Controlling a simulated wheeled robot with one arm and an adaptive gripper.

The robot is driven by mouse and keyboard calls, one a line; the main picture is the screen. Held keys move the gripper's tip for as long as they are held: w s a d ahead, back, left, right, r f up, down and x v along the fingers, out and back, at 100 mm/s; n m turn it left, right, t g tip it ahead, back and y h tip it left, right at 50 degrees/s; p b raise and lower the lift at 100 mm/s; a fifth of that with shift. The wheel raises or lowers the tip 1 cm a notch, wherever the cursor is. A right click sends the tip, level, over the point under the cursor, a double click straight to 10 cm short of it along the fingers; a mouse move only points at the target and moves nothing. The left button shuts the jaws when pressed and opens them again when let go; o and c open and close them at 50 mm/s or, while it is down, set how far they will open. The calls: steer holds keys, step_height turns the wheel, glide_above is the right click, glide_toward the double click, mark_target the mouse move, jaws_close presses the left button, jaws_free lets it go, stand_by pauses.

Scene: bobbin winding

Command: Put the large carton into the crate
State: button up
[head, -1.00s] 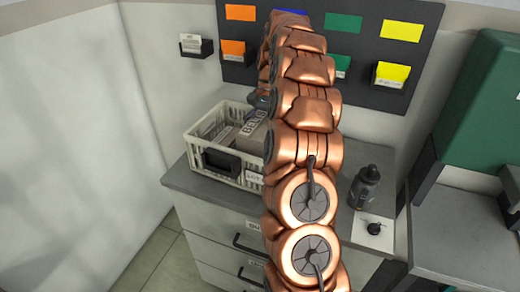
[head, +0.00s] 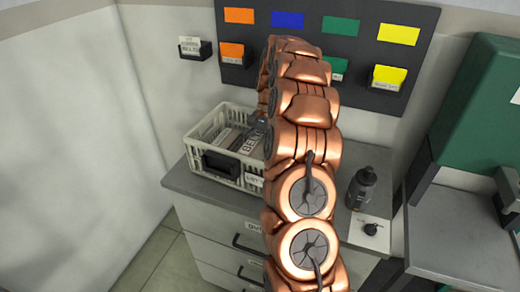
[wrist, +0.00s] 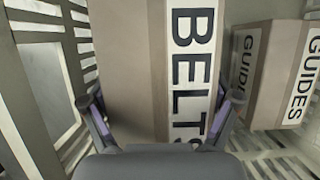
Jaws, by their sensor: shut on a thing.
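A large grey-brown carton with a white BELTS label (wrist: 135,60) fills the middle of the wrist view. My gripper (wrist: 160,104) is shut on it, one finger against each side. In the head view the carton (head: 248,143) is inside the pale slatted crate (head: 196,142), in its right part, with my gripper (head: 262,122) above it, partly hidden by my arm. Slatted crate walls (wrist: 28,100) show beside the carton in the wrist view. Whether the carton's underside touches the crate floor is hidden.
A smaller GUIDES carton (wrist: 270,75) stands in the crate beside the held one, with a gap between. The crate stands on a grey cabinet top (head: 180,180). A dark bottle (head: 362,188) stands to the right. A dark board with coloured cards (head: 300,50) hangs behind.

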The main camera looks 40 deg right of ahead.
mark_target(262, 140)
steer(key=shift+f, duration=0.5)
steer(key=o, duration=1.5)
steer(key=shift+r+p, duration=0.3)
steer(key=shift+r, duration=0.5)
steer(key=shift+d+b, duration=0.1)
steer(key=shift+b, duration=0.25)
steer(key=b+v, duration=0.1)
steer(key=v, duration=0.3)
steer(key=shift+w, duration=0.1)
steer(key=p+v, duration=0.2)
steer(key=v, duration=0.2)
steer(key=shift+r, duration=0.15)
steer(key=p+v, duration=0.3)
steer(key=p, duration=0.1)
steer(key=shift+r, duration=0.15)
steer(key=shift+d, duration=0.1)
